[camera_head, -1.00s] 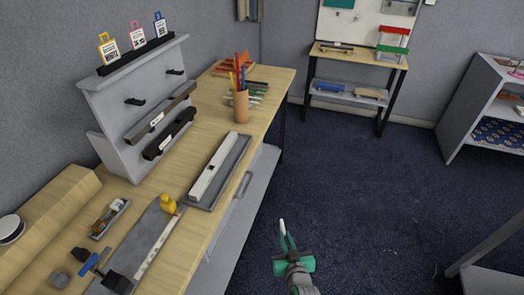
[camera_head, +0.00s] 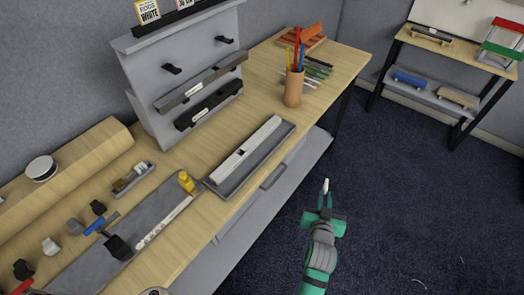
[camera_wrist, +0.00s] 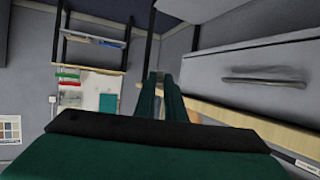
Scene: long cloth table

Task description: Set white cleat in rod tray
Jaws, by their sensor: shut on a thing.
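My gripper (camera_head: 325,194) is over the floor in front of the bench, right of the long grey tray (camera_head: 256,165) and apart from it. Its fingers are close together on a small whitish piece (camera_head: 326,184), too small to identify surely as the white cleat. In the wrist view my gripper (camera_wrist: 163,78) shows two green fingers almost together; the piece cannot be made out there. The grey tray lies on the bench with a long white bar (camera_head: 246,147) in it. A small white block (camera_head: 50,246) lies on the bench at lower left.
A grey rack (camera_head: 180,90) with two long bars stands behind the tray. Open floor lies to the right.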

